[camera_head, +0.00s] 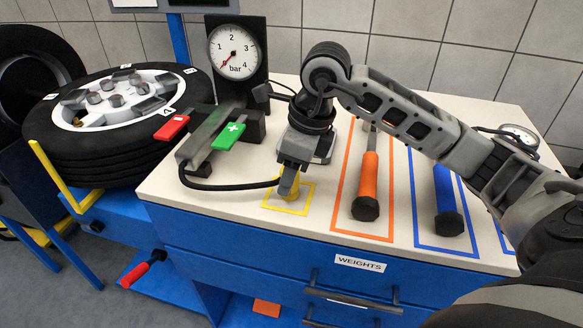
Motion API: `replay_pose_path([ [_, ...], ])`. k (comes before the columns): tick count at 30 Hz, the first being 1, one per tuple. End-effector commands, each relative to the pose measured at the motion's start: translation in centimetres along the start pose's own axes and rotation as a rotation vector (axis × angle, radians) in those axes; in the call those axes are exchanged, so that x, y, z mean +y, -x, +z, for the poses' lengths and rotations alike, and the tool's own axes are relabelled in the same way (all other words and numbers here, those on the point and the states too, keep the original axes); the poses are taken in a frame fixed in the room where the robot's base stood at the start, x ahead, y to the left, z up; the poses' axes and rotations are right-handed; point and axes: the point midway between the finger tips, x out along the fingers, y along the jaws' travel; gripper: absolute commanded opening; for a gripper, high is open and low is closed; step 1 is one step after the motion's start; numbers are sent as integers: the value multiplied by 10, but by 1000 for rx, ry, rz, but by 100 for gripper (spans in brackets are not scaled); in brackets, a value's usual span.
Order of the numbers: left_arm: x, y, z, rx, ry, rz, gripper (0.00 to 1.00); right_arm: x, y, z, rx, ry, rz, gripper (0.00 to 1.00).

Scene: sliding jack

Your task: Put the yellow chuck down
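The yellow chuck (295,188) is at the tip of my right gripper (287,186), low over the yellow outlined square (291,209) on the white table top. The gripper's fingers point down and cover part of the chuck. I cannot tell whether the fingers are closed on it or whether it touches the table. A black hose (225,186) runs from the inflator's grey body (203,138) to the chuck area. My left gripper is not in view.
An orange-handled tool (369,180) and a blue-handled tool (446,196) lie in outlined areas to the right. A pressure gauge (234,52) stands behind the red and green buttons. A tyre (115,150) is at left. A blue drawer cabinet (250,256) supports the top.

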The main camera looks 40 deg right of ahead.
Motion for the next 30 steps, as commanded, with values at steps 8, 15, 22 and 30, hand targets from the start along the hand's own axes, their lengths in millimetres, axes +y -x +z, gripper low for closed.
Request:
replay_pose_path([
  [8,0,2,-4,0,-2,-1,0,0,4,1,0,0,0,51],
  [15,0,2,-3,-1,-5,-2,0,-1,40,2,-4,1,-5,51],
  [22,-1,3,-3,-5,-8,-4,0,-1,91,2,-4,-1,-5,51],
  [30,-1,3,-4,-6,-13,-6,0,0,121,1,-1,0,-1,51],
])
